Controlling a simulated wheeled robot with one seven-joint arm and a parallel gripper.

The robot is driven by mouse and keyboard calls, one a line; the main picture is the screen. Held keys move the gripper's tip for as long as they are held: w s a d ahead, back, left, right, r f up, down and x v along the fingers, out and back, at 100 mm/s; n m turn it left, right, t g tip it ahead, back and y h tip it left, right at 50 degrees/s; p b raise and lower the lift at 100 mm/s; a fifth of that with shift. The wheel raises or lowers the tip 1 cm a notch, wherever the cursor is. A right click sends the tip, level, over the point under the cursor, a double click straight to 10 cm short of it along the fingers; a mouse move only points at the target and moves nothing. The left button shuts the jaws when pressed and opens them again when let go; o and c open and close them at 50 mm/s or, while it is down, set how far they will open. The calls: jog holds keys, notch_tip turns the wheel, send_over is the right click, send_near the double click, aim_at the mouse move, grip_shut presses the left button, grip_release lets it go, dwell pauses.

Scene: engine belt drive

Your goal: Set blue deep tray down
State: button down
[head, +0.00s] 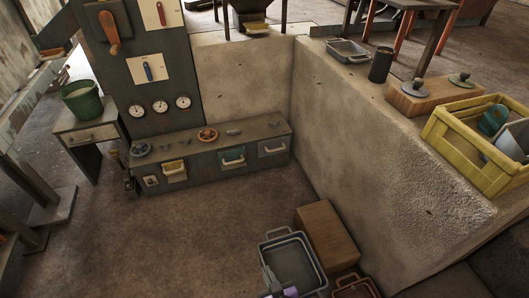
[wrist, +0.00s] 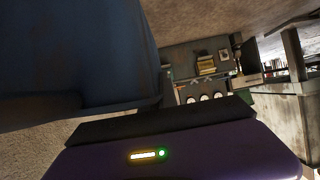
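The blue deep tray (head: 292,262) shows at the bottom middle of the head view, open side up and seemingly empty. Its blue wall (wrist: 80,50) fills the upper left of the wrist view, very close to the camera. My purple gripper (head: 284,293) is at the tray's near edge, mostly cut off by the frame. In the wrist view its dark front (wrist: 150,118) meets the tray's lower edge, and it appears shut on the tray. The fingertips are hidden. I cannot tell whether the tray's bottom touches anything.
A wooden box (head: 327,236) is right beside the tray, and a red tray (head: 357,288) is at the bottom edge. A low drawer cabinet (head: 210,157) stands at the back wall. The concrete ledge (head: 390,150) at right bears a yellow crate (head: 468,160).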

jog(key=shift+w+d+r, duration=0.15)
jog(key=shift+w+r, duration=0.05)
jog(key=shift+r, duration=0.05)
jog(key=shift+w+d+r, duration=0.3)
jog(key=w+d+r+m+h, duration=0.2)
jog(key=d+r, duration=0.7)
jog(key=w+d+r+m+h, duration=0.2)
jog(key=d+r, duration=0.7)
jog(key=r, duration=0.1)
jog(key=s+r+p, duration=0.4)
jog(key=r+p, duration=0.7)
jog(key=p, duration=0.2)
jog(key=s+r+p, duration=0.4)
jog(key=r+p, duration=0.7)
jog(key=p, duration=0.2)
jog(key=shift+s+t, duration=0.3)
jog(key=shift+t, duration=0.1)
